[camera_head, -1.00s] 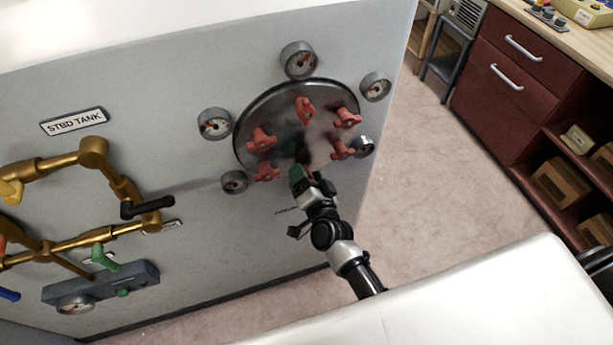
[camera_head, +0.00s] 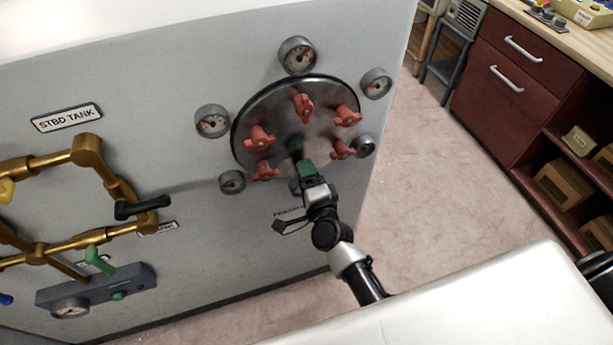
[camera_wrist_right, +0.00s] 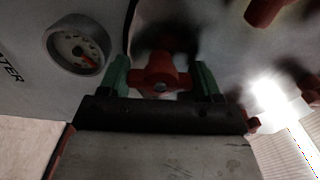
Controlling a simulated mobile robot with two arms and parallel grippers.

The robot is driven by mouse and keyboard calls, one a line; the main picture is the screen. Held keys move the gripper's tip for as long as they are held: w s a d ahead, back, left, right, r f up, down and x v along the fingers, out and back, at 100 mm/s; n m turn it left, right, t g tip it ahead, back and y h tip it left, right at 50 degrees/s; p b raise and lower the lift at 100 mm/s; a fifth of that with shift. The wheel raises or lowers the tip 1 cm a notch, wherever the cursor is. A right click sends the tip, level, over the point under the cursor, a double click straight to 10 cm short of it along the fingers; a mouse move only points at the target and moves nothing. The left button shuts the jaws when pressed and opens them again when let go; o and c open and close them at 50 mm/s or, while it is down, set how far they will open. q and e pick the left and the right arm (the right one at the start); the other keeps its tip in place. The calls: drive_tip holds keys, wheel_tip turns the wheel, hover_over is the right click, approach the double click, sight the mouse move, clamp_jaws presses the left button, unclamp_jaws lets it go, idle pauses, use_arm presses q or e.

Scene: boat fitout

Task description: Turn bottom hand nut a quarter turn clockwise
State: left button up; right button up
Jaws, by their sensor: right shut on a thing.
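A round metal hatch plate (camera_head: 283,112) on the grey panel carries several red hand nuts around its rim. The bottom hand nut (camera_wrist_right: 160,76) shows in the right wrist view as a red knob with side lobes, between the two green fingers of my right gripper (camera_wrist_right: 160,82). The gripper is shut on it. In the head view my right gripper (camera_head: 304,168) reaches up from below to the plate's lower edge and hides the bottom nut. The other red nuts, such as the top one (camera_head: 303,106), stand clear of the gripper. My left gripper is not in view.
Several round gauges ring the plate; one gauge (camera_wrist_right: 76,45) is close to the left of my right gripper. Brass pipes (camera_head: 95,165) with coloured levers are on the panel's left. Open floor (camera_head: 430,190) and a dark red cabinet (camera_head: 515,70) are at the right.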

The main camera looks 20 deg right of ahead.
idle(0.5)
drive_tip(key=o, duration=0.9)
drive_tip(key=s+b, duration=0.1)
drive_tip(key=s, duration=1)
drive_tip(key=shift+d+b, duration=0.2)
drive_tip(key=shift+b, duration=0.2)
